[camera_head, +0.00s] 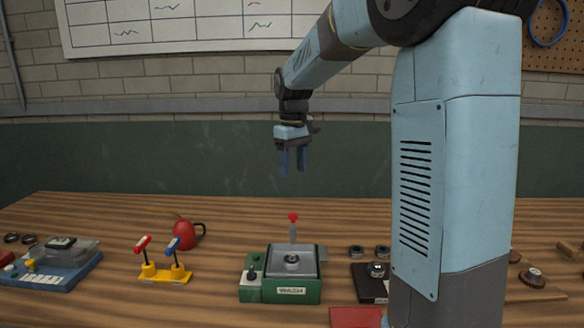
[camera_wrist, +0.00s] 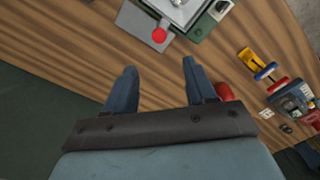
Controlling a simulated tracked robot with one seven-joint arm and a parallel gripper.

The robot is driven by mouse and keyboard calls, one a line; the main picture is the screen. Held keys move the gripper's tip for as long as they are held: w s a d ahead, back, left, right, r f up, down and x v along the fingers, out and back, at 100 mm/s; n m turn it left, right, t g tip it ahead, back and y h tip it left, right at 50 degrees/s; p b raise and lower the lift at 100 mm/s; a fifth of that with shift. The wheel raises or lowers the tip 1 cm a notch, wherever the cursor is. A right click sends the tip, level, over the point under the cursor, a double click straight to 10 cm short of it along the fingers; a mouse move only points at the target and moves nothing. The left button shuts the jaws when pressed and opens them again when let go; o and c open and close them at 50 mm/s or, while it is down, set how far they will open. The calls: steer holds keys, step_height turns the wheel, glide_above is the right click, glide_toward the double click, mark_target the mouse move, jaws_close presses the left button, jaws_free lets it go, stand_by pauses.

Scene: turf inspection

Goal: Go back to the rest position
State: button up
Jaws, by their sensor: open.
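My gripper (camera_head: 292,172) hangs in the air above the wooden table, pointing down, with its two blue-grey fingers apart and nothing between them. In the wrist view the gripper (camera_wrist: 158,82) is open over bare wood. Below it in the head view stands a green machine (camera_head: 280,290) with a grey top and an upright lever that ends in a red knob (camera_head: 293,217). The red knob also shows at the top of the wrist view (camera_wrist: 159,35), apart from the fingers.
Left of the machine are a yellow stand (camera_head: 165,276) with red and blue handles, a red kettle-like pot (camera_head: 187,234) and a blue device (camera_head: 52,268). A black block (camera_head: 369,284) and a red pad (camera_head: 355,317) lie right of it. My arm hides part of the right side.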

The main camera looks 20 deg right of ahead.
steer(key=shift+s, duration=0.15)
steer(key=s+d+m+t, duration=0.2)
steer(key=s+m+t, duration=0.3)
steer(key=s, duration=2.2)
steer(key=shift+s+f+t, duration=0.2)
steer(key=shift+s+t, duration=0.1)
steer(key=shift+s, duration=0.1)
